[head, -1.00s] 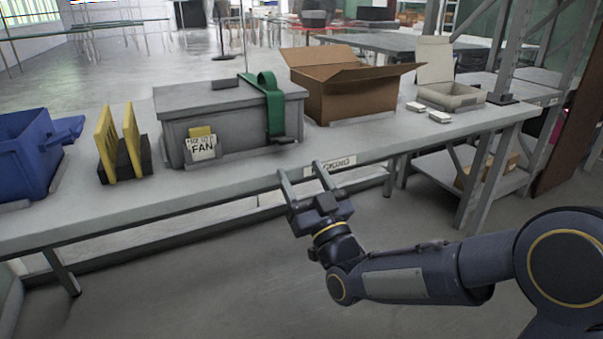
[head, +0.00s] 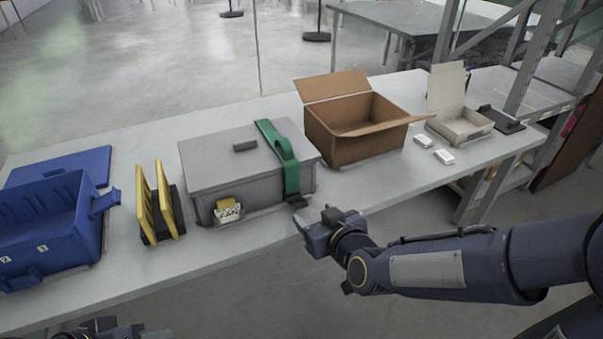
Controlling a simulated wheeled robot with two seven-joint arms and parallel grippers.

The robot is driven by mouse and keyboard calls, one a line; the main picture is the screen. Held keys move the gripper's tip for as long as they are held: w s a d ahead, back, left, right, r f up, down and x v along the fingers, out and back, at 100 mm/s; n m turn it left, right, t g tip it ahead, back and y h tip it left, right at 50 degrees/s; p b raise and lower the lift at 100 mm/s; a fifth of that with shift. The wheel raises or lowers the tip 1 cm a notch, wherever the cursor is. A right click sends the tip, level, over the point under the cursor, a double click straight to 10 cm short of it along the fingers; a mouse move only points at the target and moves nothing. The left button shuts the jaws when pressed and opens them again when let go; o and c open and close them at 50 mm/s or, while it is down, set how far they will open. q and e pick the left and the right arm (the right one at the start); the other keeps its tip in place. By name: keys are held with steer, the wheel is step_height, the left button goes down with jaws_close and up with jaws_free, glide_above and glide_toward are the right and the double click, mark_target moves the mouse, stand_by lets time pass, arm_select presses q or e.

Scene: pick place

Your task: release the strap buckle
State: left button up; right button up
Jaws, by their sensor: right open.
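A grey case (head: 225,168) with a lid stands on the table. A green strap (head: 283,152) runs over its right part and down the front, with a raised loop near the lid's front edge. The dark strap buckle (head: 297,201) is at the strap's lower end, by the table's front edge. My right gripper (head: 304,217) is open and empty, just in front of the buckle and close to it; I cannot tell whether they touch. My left gripper (head: 108,328) shows only partly at the bottom left edge, and its fingers are unclear.
Left of the case stand a rack with yellow panels (head: 146,206) and a blue crate (head: 45,235). To the right are an open cardboard box (head: 350,150), small white boxes (head: 444,156) and an open pale box (head: 462,127).

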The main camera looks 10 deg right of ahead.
mark_target(301, 204)
steer(key=b+x, duration=0.2)
steer(key=x, duration=0.4)
steer(key=shift+w+f, duration=0.1)
steer(key=shift+f, duration=0.15)
steer(key=shift+w+a+f, duration=0.15)
steer(key=shift+w+a, duration=0.1)
steer(key=shift+w, duration=0.35)
